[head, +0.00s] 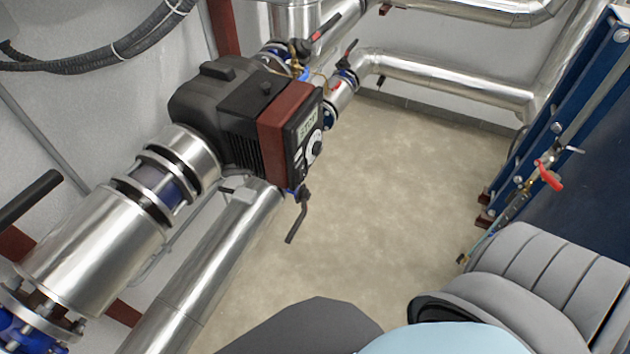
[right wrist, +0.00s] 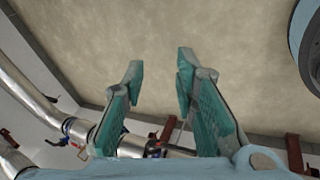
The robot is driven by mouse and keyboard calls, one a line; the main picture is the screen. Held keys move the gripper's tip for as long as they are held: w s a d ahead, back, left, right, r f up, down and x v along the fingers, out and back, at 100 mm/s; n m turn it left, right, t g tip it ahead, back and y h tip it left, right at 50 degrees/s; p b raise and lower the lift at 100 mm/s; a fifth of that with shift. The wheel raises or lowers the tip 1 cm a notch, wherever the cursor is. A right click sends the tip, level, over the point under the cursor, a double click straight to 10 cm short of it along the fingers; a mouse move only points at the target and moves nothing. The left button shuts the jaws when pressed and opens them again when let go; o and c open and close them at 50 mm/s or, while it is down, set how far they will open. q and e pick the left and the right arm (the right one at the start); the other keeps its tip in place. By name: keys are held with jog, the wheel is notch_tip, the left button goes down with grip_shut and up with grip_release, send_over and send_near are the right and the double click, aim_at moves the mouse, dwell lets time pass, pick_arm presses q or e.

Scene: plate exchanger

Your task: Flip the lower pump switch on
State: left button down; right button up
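A black pump (head: 215,115) with a dark red front housing (head: 272,135) sits on the silver pipework left of centre in the head view. Its black face carries a small display (head: 308,122), a white-marked dial (head: 314,148) and small pale marks or buttons beside the dial. I cannot make out which of these is a switch or how it is set. A second, lower pump is not clearly seen. My right gripper (right wrist: 159,68) is open and empty in the right wrist view, its teal-padded fingers apart and touching nothing. My left gripper is not in view.
A black-handled valve lever (head: 297,222) hangs just below the pump face. Silver pipes (head: 440,80) run along the back wall. A blue plate frame (head: 560,120) with a red-handled valve (head: 548,176) stands at the right. The beige floor (head: 400,190) between is clear.

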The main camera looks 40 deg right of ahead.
jog(key=w+d+r, duration=0.1)
jog(key=w, duration=0.1)
jog(key=w+d+r+n+t, duration=0.1)
jog(key=w+d, duration=0.1)
jog(key=w+d+r+n+t, duration=0.1)
jog(key=w+r, duration=0.1)
jog(key=shift+w+d, duration=0.1)
jog(key=shift+d, duration=0.25)
jog(key=c, duration=0.3)
jog(key=w+r+n+t, duration=0.1)
jog(key=w+d+r+n, duration=0.1)
jog(key=w+r, duration=0.1)
jog(key=w+r+t+b, duration=0.1)
jog(key=w, duration=0.1)
jog(key=shift+w+d+r+n+t+y, duration=0.15)
jog(key=shift+w+d+n+t+y, duration=0.15)
jog(key=shift+n, duration=0.1)
grip_shut()
jog(key=w+a+r+n+t+y+b, duration=0.1)
jog(key=w+a+r+n+t+y, duration=0.25)
jog(key=w+r+n, duration=0.35)
jog(key=w+a+r+n+t+y, duration=0.2)
jog(key=w+a+r+n+y, duration=0.15)
jog(key=w+r, duration=0.35)
jog(key=a+r+n+y, duration=0.5)
jog(key=a+r, duration=0.4)
jog(key=shift+s+n, duration=0.2)
jog(key=shift+n, duration=0.15)
jog(key=shift+a+t, duration=0.1)
jog(key=shift+t, duration=0.15)
